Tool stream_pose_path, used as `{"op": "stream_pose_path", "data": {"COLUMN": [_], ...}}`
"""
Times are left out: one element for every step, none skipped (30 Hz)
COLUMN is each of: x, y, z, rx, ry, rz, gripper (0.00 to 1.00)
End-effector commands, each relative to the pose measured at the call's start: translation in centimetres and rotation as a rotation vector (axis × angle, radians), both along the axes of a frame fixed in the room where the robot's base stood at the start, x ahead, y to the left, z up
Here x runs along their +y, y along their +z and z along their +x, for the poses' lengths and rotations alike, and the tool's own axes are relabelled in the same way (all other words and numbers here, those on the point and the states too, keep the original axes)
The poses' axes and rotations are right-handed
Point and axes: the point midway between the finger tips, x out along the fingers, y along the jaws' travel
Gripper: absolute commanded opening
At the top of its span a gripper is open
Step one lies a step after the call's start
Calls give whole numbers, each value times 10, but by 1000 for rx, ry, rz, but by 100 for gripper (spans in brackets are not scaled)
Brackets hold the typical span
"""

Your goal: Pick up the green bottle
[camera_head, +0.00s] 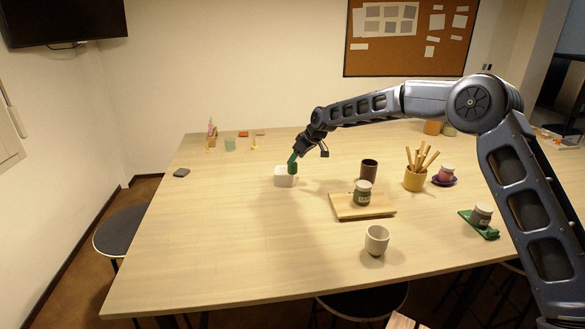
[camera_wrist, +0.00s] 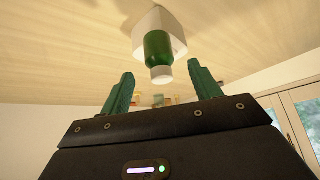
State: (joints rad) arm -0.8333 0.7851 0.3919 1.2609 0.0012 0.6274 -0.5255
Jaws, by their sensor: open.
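The green bottle (camera_wrist: 157,48) has a white cap, which faces my gripper in the wrist view. Behind it in that view is a white block-like box (camera_wrist: 172,24); I cannot tell whether the bottle stands in it or beside it. In the head view the bottle (camera_head: 293,169) shows as a dark green shape at the right side of the white box (camera_head: 283,181), partly covered by my gripper. My gripper (camera_wrist: 161,72) is open and empty, its green fingers either side of the cap in the picture. The bottle body lies beyond the fingertips. My gripper (camera_head: 308,155) comes down from the upper right in the head view.
Right of the box are a dark cup (camera_head: 369,169), a jar (camera_head: 362,193) on a wooden board (camera_head: 345,212), a pot of sticks (camera_head: 414,180) and a pale cup (camera_head: 377,240). Small items, including a pale green cup (camera_head: 230,144), stand behind. The table's front left is clear.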

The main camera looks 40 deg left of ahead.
Motion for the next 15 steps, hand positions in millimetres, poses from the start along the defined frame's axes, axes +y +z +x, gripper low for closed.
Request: {"op": "stream_pose_path", "data": {"x": [1, 2, 3, 5, 6, 9, 11, 13, 16, 19, 21, 23, 24, 25, 26], "y": [-2, -3, -6, -9, -11, -16, -20, -24, -28, -32, -35, -39, -41, -43, -44], "z": [0, 0, 0, 0, 0, 0, 0, -1, -1, -1, -1, 0, 0, 0, 1], "rx": [0, 0, 0, 0, 0, 1, 1, 2, 2, 2, 2, 2, 1, 1, 1], "ry": [0, 0, 0, 0, 0, 1, 0, 1, 1, 1, 1, 0, 0, -1, -1], "rz": [0, 0, -1, -1, -1, -1, -2, -2, -1, -1, -1, -2, -1, -1, 0], "gripper": [63, 63, 63, 63, 63, 63, 63, 63, 63, 63, 63, 63, 63, 63, 63]}}
